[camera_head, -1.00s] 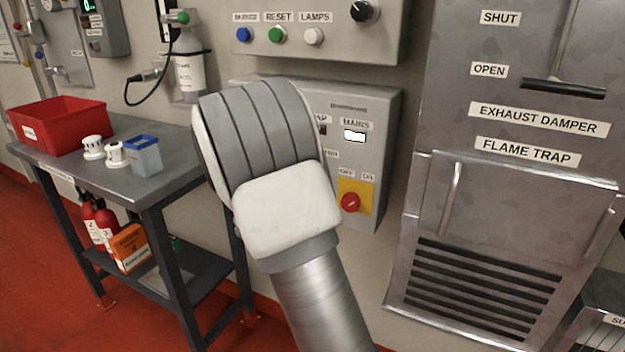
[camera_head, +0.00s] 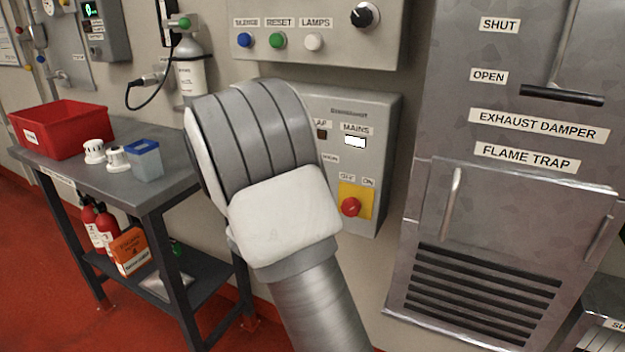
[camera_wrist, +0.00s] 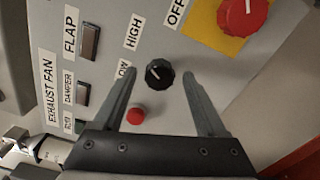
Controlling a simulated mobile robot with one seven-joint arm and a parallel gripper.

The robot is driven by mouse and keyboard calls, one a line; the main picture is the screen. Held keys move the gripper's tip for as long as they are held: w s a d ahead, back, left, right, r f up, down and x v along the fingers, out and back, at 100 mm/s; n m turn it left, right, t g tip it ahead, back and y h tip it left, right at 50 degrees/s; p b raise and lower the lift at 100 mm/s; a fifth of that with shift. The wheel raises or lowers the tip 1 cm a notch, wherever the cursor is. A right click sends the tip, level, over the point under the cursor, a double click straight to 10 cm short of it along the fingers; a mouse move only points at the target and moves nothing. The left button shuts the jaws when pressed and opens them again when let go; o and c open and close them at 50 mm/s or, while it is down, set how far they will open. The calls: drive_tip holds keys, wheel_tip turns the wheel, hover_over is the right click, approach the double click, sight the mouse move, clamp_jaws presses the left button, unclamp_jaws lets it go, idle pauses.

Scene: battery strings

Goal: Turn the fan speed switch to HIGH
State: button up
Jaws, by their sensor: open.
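The fan speed switch is a small black rotary knob (camera_wrist: 159,74) with a white pointer line, on the grey control box (camera_head: 372,118). In the wrist view the label HIGH stands above left of it, and a partly hidden label ending in OW is at its left. The pointer slants toward the upper left. My gripper (camera_wrist: 160,78) is open, its two fingers on either side of the knob with gaps; I cannot tell how deep they reach. In the head view my arm hides the knob and the gripper.
A red button (camera_wrist: 136,116) sits just below the knob. A red rotary switch on a yellow plate (camera_head: 351,207) is close at the right on the box. A panel with another black knob (camera_head: 365,15) is above. A steel cabinet (camera_head: 515,130) stands right, a table (camera_head: 150,185) left.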

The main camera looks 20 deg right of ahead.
drive_tip(key=p+v, duration=0.2)
drive_tip(key=v, duration=1.3)
drive_tip(key=shift+s, duration=0.1)
drive_tip(key=s+d+r+m+g, duration=0.2)
drive_tip(key=s+d+m+g, duration=0.25)
drive_tip(key=s+d, duration=0.2)
drive_tip(key=s+a+m+g+y, duration=0.3)
drive_tip(key=s+m+g+y, duration=0.45)
drive_tip(key=s, duration=0.75)
drive_tip(key=s+a+r+t+y, duration=0.2)
drive_tip(key=a+r+t+y, duration=0.2)
drive_tip(key=a+t+y, duration=0.3)
wheel_tip(320, 180, up, 21)
drive_tip(key=p, duration=2.1)
drive_tip(key=shift+w+n+p, duration=0.25)
drive_tip(key=shift+n+p, duration=0.05)
drive_tip(key=shift+n, duration=0.1)
